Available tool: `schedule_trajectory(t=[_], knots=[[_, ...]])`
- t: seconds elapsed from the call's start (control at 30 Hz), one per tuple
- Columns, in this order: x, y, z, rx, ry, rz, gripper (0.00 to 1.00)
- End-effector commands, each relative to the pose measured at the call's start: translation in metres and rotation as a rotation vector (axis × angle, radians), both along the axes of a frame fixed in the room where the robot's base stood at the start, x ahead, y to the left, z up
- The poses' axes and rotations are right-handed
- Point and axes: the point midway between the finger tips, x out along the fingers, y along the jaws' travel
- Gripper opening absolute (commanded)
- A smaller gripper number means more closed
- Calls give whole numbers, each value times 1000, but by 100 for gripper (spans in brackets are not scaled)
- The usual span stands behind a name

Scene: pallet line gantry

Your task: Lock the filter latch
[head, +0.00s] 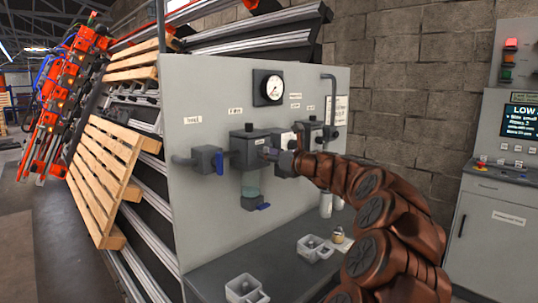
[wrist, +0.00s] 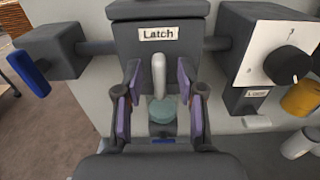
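The filter unit (head: 249,148) is a dark grey block on the grey panel, with a teal bowl (head: 250,187) below it. In the wrist view its block (wrist: 160,55) carries a "Latch" label. The latch (wrist: 159,76) is a pale, rounded upright lever below that label, and the teal bowl (wrist: 162,110) shows under it. My gripper (wrist: 159,84) is open, with one purple-padded finger on each side of the lever and a visible gap on both sides. In the head view my gripper (head: 275,155) is at the filter's right side and hides the latch.
A valve with a blue handle (head: 220,163) is left of the filter. A box with a black knob (wrist: 289,61) is close on the right, above a yellow part (wrist: 300,98). A gauge (head: 268,87) is above. Small trays (head: 245,290) stand on the shelf below.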

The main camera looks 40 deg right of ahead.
Motion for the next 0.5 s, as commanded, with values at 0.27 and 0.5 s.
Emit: schedule_trajectory(t=[0.27,0.5], knots=[[0,0,0,0,0,0,28],[0,0,0,0,0,0,3]])
